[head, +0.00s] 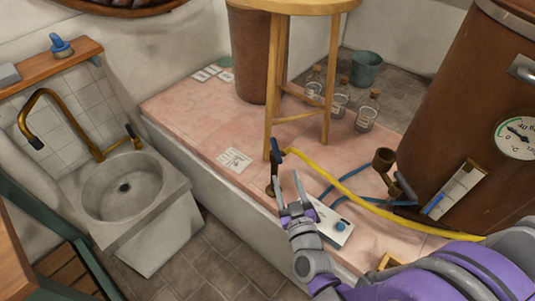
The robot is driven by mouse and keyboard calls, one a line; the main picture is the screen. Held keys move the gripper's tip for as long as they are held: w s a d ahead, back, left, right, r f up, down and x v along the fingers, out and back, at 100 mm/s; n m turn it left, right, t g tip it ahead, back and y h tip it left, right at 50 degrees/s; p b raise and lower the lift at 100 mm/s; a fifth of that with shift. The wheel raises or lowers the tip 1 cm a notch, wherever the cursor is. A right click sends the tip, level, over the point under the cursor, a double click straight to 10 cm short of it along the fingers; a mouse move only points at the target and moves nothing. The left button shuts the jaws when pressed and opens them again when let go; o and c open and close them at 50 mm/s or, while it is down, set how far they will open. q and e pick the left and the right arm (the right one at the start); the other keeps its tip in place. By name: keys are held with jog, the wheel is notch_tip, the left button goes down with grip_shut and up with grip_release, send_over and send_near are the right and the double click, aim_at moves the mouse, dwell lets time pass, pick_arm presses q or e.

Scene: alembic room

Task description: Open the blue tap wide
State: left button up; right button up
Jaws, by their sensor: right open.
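A small brass tap (272,179) with a blue lever (275,149) stands near the front edge of the pink tiled platform. The lever points up, and the end of a yellow hose (345,188) lies beside it. My right gripper (289,181) is open and empty, just right of the tap's body and below the lever. The fingers point up in the picture; I cannot tell if one touches the tap. My left gripper is not in view.
A wooden stool (328,75) stands close behind the tap. A white box with a blue knob (340,226) lies right of my gripper. A copper tank (455,110) with a brass spout (384,160) fills the right. A stone sink (125,188) is left.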

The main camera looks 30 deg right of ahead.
send_near(272, 138)
jog(key=x, duration=0.3)
jog(key=f+x, duration=0.1)
jog(key=x, duration=0.1)
jog(key=shift+w+d, duration=0.15)
jog(key=shift+d, duration=0.05)
jog(key=shift+c, duration=0.2)
grip_shut()
